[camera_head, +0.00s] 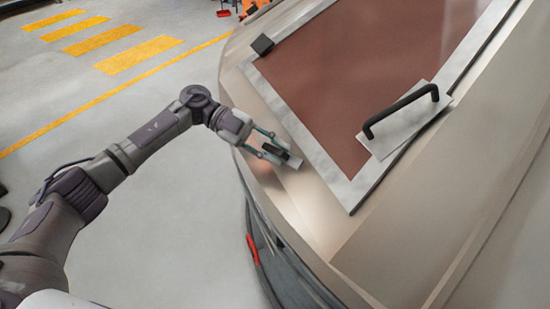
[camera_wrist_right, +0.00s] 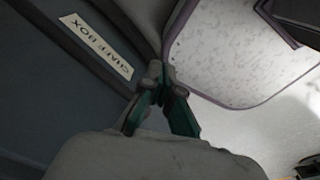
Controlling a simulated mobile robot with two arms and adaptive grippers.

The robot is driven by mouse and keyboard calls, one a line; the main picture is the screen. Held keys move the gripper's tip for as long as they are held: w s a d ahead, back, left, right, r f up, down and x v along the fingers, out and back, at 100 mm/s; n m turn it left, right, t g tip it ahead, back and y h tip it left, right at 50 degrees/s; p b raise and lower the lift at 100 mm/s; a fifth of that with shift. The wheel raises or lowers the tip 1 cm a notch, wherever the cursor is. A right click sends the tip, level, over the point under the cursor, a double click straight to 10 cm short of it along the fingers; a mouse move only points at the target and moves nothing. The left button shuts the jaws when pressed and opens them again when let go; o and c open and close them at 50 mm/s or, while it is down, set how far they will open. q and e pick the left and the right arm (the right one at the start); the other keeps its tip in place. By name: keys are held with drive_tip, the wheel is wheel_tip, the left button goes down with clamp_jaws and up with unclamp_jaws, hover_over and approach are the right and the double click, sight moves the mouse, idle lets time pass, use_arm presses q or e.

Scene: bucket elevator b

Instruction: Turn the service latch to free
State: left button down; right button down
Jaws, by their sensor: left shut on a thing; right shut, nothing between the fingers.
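My left gripper (camera_head: 277,153) reaches in from the left to the near left edge of the beige housing (camera_head: 318,218). It is shut on a small dark latch with a pale grey plate, the service latch (camera_head: 294,163) as far as I can tell. The fingers hide part of it, so its exact angle is unclear. My right gripper (camera_wrist_right: 161,72) shows only in the right wrist view. Its fingertips are together and empty, in front of a dark panel.
A reddish-brown panel (camera_head: 350,75) in a pale frame carries a black handle (camera_head: 402,108) on a white plate. A black block (camera_head: 263,44) sits at its far left corner. A red piece (camera_head: 253,250) is on the housing's side. In the wrist view, a "CHAFF BOX" label (camera_wrist_right: 97,46) marks the dark panel.

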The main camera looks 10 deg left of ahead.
use_arm(q)
drive_tip(key=m+g+y+b, duration=0.1)
drive_tip(key=m, duration=0.1)
drive_tip(key=m+g+y+b, duration=0.1)
drive_tip(key=m+y+b, duration=0.1)
drive_tip(key=shift+m+g+y, duration=0.3)
drive_tip(key=shift+m, duration=0.1)
idle(0.4)
drive_tip(key=c, duration=1.1)
unclamp_jaws()
drive_tip(key=shift+a, duration=0.1)
drive_tip(key=v, duration=1.2)
